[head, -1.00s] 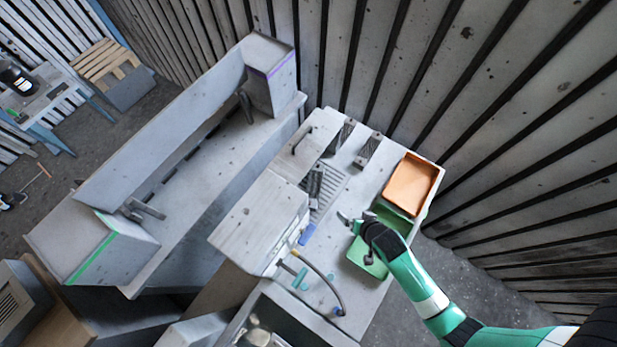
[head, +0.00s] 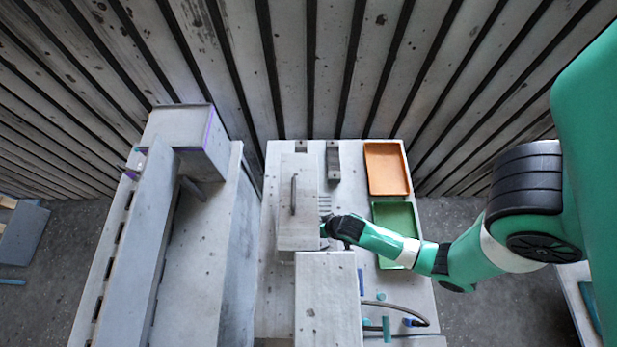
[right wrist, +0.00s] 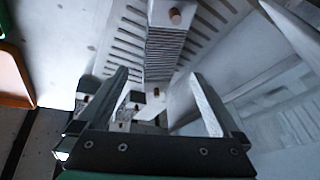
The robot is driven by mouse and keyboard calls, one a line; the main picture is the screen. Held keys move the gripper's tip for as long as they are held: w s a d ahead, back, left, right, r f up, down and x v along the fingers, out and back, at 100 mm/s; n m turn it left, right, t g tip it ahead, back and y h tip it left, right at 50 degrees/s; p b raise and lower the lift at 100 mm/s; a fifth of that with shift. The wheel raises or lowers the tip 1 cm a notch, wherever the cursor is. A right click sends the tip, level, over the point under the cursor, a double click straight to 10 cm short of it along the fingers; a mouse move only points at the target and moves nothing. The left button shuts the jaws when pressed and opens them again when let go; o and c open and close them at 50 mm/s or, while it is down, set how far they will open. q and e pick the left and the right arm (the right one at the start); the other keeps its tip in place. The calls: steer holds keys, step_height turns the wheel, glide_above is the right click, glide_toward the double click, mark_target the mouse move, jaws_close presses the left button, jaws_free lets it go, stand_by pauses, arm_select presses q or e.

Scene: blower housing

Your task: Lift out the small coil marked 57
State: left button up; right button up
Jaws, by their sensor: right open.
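In the right wrist view a grey finned coil (right wrist: 172,52) with a copper-coloured peg at its end stands against a slotted grille (right wrist: 125,45). No number 57 can be read on it. My right gripper (right wrist: 160,95) is open, with its two fingers apart and pointing toward the coil. Nothing is clearly held between them. In the head view my right gripper (head: 326,229) is at the grille beside the grey housing with a handle (head: 298,175). The housing and my gripper hide most of the coil there. My left gripper is not in view.
Another dark finned block (head: 333,160) lies at the back of the bench. An orange tray (head: 387,170) and a green tray (head: 397,222) stand to the right, the green one partly under my right arm. A grey box (head: 328,300) and a curved hose (head: 405,308) are in front.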

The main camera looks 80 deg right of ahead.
steer(key=b+x, duration=0.2)
steer(key=x, duration=0.2)
steer(key=shift+s, duration=0.15)
steer(key=b+x, duration=0.2)
steer(key=x, duration=0.3)
steer(key=shift+w+d, duration=0.1)
steer(key=shift+w, duration=0.15)
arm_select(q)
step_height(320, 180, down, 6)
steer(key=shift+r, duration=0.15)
arm_select(e)
jaws_close()
